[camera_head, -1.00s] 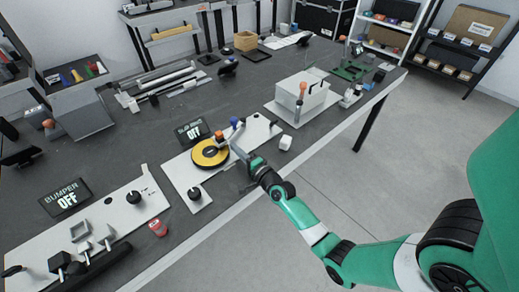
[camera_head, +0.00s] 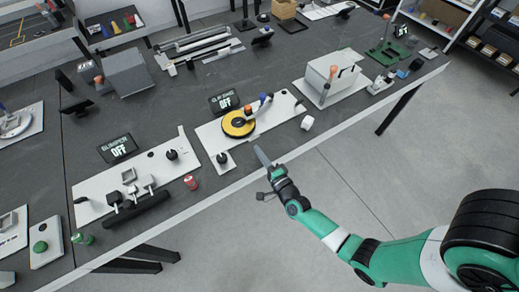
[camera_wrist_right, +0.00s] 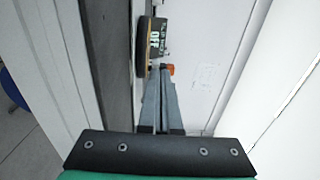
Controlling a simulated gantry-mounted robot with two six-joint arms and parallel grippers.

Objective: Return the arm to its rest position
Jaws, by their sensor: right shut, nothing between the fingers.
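My right arm comes in from the lower right in the head view. Its gripper (camera_head: 260,155) is shut and empty, with its fingers near the table's front edge, apart from the yellow-and-black disc (camera_head: 238,123). In the right wrist view the two fingers (camera_wrist_right: 162,72) lie together with nothing between them. My left gripper is in neither current view.
The grey floor (camera_head: 330,205) in front is open.

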